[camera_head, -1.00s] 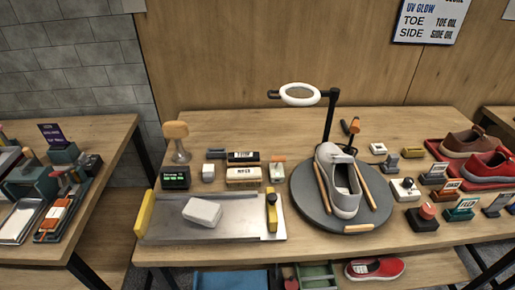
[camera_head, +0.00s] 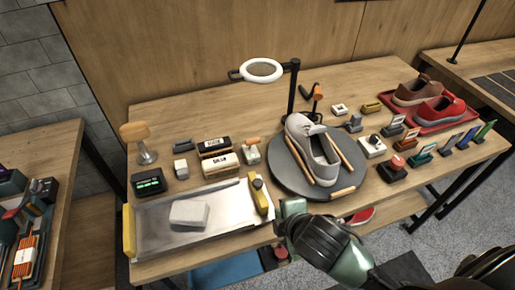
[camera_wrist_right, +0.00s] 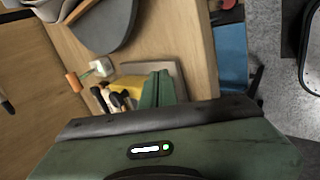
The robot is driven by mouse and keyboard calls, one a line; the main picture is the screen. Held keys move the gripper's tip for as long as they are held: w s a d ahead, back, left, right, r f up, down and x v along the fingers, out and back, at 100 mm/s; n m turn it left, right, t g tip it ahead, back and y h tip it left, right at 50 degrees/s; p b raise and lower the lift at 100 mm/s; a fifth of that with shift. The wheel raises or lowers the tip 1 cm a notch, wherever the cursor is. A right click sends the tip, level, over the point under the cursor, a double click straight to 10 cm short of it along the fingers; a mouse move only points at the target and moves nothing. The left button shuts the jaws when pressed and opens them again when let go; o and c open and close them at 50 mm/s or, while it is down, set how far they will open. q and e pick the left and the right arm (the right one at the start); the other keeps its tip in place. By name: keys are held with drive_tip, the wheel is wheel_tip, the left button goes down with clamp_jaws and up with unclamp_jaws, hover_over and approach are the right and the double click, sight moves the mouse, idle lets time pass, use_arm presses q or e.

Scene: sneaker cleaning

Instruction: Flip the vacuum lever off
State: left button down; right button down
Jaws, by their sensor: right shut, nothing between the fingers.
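Two lever-like parts show, and I cannot tell for sure which is the vacuum lever. One is a yellow block with a dark knob (camera_head: 259,194) at the right end of the metal tray (camera_head: 150,222). The other is a small white base with an orange handle (camera_head: 251,151) behind it. My right gripper (camera_head: 290,209) is shut and empty at the table's front edge, just right of the yellow block. In the right wrist view the green fingers (camera_wrist_right: 158,90) are beside the yellow block (camera_wrist_right: 128,85), and the orange-handled base (camera_wrist_right: 88,75) is farther left. Contact cannot be told. My left gripper is not in view.
A white block (camera_head: 188,214) lies on the tray. A grey sneaker (camera_head: 312,150) stands on the round turntable (camera_head: 290,178), right behind my right gripper. A ring lamp (camera_head: 262,70) hangs above the table. Brushes and a small display box (camera_head: 149,183) stand behind the tray.

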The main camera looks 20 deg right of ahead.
drive_tip(key=w+r+n, duration=0.1)
drive_tip(key=n, duration=0.1)
drive_tip(key=w+r+n+t, duration=0.1)
drive_tip(key=n, duration=0.1)
drive_tip(key=w+r+n+t, duration=0.1)
drive_tip(key=n, duration=0.2)
drive_tip(key=shift+w+a+r, duration=0.1)
drive_tip(key=shift+w+a, duration=0.25)
drive_tip(key=shift+a, duration=0.05)
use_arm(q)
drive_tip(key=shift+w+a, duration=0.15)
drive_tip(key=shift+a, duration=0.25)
use_arm(e)
drive_tip(key=w+r+n, duration=0.1)
drive_tip(key=n, duration=0.3)
drive_tip(key=w+d+r+n+t, duration=0.1)
drive_tip(key=n, duration=0.3)
drive_tip(key=w+r+n+t, duration=0.1)
drive_tip(key=n, duration=0.3)
drive_tip(key=shift+w+d+r, duration=0.15)
drive_tip(key=shift+w+r, duration=0.05)
drive_tip(key=shift+r, duration=0.05)
